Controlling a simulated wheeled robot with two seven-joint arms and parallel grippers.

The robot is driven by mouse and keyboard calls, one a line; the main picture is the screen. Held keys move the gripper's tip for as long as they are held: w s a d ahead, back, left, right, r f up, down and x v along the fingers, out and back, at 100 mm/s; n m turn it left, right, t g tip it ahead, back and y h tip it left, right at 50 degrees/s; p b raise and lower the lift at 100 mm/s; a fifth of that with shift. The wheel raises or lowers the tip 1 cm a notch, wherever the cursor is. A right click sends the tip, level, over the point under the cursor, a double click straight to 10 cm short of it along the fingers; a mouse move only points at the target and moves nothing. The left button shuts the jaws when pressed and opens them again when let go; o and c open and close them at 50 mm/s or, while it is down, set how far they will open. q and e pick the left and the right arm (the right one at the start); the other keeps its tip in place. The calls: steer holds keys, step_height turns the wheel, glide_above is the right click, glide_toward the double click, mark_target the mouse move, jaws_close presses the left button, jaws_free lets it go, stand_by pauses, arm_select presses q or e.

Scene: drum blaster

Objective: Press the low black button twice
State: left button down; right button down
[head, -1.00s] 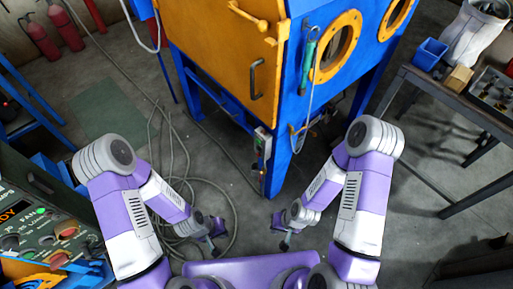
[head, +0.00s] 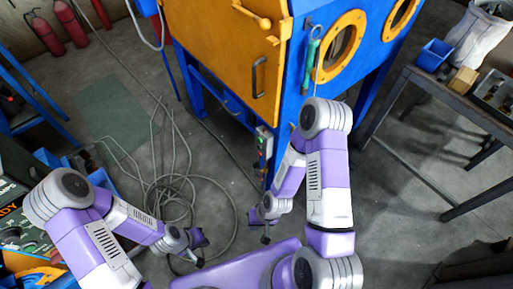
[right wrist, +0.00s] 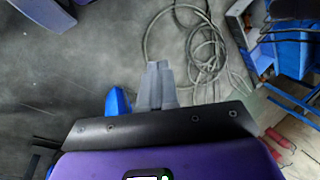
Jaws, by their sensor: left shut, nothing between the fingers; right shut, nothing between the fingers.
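A small grey control box (head: 264,143) with small coloured buttons is fixed to the front blue corner post of the orange and blue blasting cabinet (head: 235,50). The low black button is too small to make out for sure. My right gripper (head: 266,238) is shut and empty, below the box in the picture and apart from it. In the right wrist view its closed grey fingers (right wrist: 157,85) point over the floor, with nothing between them. My left gripper (head: 198,262) is shut and empty, further left, over the floor near the cables.
Loose grey cables (head: 175,190) lie coiled on the floor left of the cabinet. A workbench (head: 450,100) with a blue bin (head: 435,55) is at the right. Red fire extinguishers (head: 75,28) stand at the back left.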

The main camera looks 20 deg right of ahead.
mark_target(260, 147)
steer(key=s+d+f+n+g+h, duration=0.2)
steer(key=s+f+n+g+h, duration=0.25)
steer(key=f+n, duration=0.3)
steer(key=w+d+f+n+t+h, duration=0.1)
steer(key=w+d+n+t+h, duration=0.2)
steer(key=w+d+n+h, duration=0.6)
steer(key=w+r+n+t+h, duration=0.15)
steer(key=w+n+t, duration=0.25)
steer(key=w+t, duration=0.5)
steer(key=w+a+r+n+t+y, duration=0.2)
steer(key=w+a+r+n+t, duration=0.1)
steer(key=w+a, duration=0.2)
steer(key=w+a+r+n+t+y, duration=0.1)
steer(key=w+a+r+n+t, duration=0.2)
steer(key=w, duration=0.4)
steer(key=shift+a+t+y+p, duration=0.3)
steer(key=shift+a+t+y, duration=0.15)
steer(key=shift+a, duration=0.65)
steer(key=shift+w+d, duration=0.1)
steer(key=shift+w, duration=0.05)
steer(key=w+d, duration=0.3)
steer(key=d, duration=0.5)
